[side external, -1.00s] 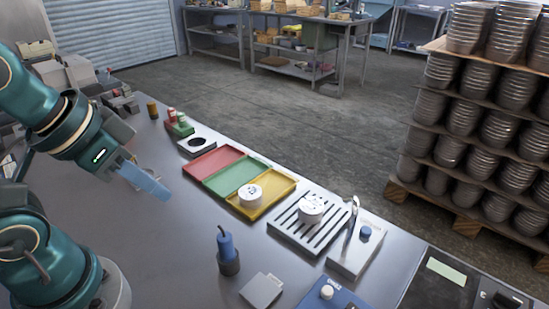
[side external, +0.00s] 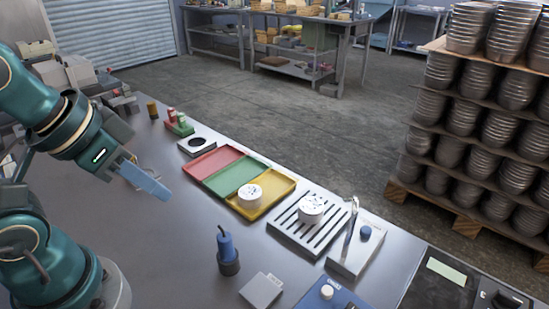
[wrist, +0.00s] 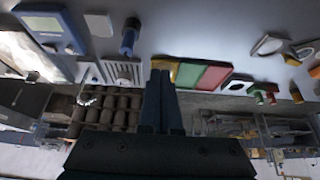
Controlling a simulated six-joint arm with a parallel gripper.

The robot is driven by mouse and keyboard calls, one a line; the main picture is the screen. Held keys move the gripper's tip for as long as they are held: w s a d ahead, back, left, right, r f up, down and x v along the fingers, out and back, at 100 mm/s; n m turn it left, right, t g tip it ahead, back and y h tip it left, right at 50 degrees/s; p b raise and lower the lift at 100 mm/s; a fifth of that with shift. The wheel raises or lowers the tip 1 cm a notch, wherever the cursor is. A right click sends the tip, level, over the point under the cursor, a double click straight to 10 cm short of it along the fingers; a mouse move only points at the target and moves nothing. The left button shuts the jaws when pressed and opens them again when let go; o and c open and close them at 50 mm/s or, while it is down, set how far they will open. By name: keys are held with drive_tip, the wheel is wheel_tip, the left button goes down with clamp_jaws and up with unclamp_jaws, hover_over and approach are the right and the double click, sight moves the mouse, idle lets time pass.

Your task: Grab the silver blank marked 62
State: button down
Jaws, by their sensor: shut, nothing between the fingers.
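A round silver-white blank (side external: 250,195) sits in the yellow section (side external: 283,187) of the tray. A second similar blank (side external: 311,209) sits on the slotted metal plate (side external: 283,231). Both have dark marks on top, too small to read, so I cannot tell which is 62. My gripper (side external: 164,195) is shut and empty above the bench, left of the tray and apart from both blanks. In the wrist view its blue fingers (wrist: 160,80) lie together and hide part of the tray. I cannot make out the blanks there.
The tray's green (side external: 231,177) and red (side external: 211,162) sections look empty. A blue tool in a dark holder (side external: 228,255) stands in front of the plate. A metal block with a blue knob (side external: 352,251) is to the right. The left bench is mostly clear.

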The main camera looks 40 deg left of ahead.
drive_tip(key=c, duration=1.5)
unclamp_jaws()
drive_tip(key=shift+c, duration=0.2)
drive_tip(key=o, duration=1.5)
